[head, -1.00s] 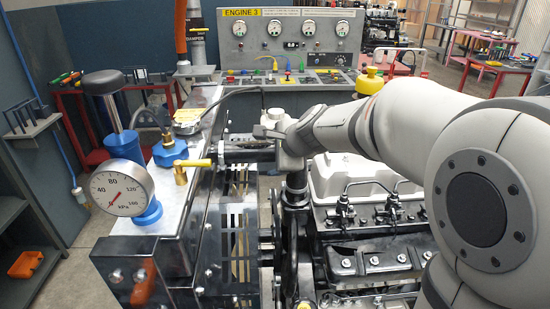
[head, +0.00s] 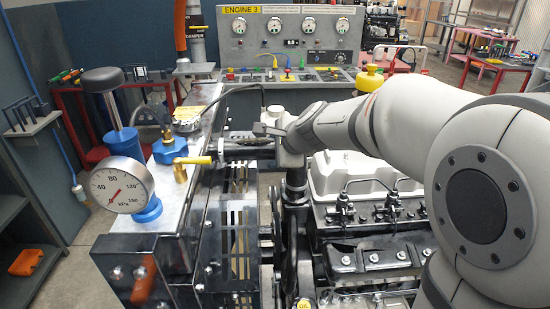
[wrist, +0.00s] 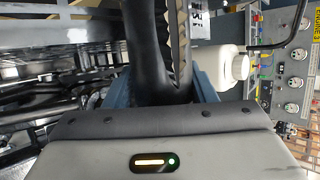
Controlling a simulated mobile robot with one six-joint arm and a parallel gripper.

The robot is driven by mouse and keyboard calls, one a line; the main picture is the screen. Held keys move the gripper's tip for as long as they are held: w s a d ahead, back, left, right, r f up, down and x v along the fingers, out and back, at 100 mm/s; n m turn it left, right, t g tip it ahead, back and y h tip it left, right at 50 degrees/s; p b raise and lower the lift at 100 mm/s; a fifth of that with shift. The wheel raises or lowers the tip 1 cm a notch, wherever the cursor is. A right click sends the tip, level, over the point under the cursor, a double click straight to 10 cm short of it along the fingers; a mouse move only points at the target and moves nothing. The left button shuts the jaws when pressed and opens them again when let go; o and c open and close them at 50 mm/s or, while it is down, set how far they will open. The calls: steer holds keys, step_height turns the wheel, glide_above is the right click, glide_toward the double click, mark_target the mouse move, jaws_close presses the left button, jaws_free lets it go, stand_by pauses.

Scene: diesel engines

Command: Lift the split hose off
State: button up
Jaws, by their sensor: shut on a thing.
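The black hose (wrist: 150,45) fills the upper middle of the wrist view, with a jagged split along its right side. My gripper (wrist: 163,85) is shut on it, with a blue-grey finger on either side. In the head view my gripper (head: 268,131) is at the end of my arm, above the gap between the radiator and the engine. There the hose is mostly hidden or too dark to follow. I cannot tell whether its ends are still seated.
The radiator (head: 160,215), with a pressure gauge (head: 122,185) and blue fittings on top, stands at left. The engine (head: 370,215) lies under my arm. A white bottle (wrist: 222,65) is close beside the hose. The ENGINE 3 panel (head: 290,40) stands behind.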

steer(key=shift+r, duration=0.1)
steer(key=shift+r, duration=0.6)
step_height(320, 180, up, 3)
steer(key=shift+f+p, duration=0.2)
steer(key=shift+p, duration=0.25)
steer(key=s+d+b, duration=0.2)
steer(key=s+d, duration=0.2)
steer(key=s, duration=0.4)
steer(key=s+d+b, duration=0.2)
steer(key=s+d, duration=0.2)
steer(key=s, duration=0.3)
steer(key=shift+s+d+f+b, duration=0.25)
steer(key=shift+s+d+b, duration=0.1)
steer(key=shift+s+d, duration=0.05)
step_height(320, 180, up, 6)
steer(key=p, duration=0.4)
steer(key=shift+p, duration=0.35)
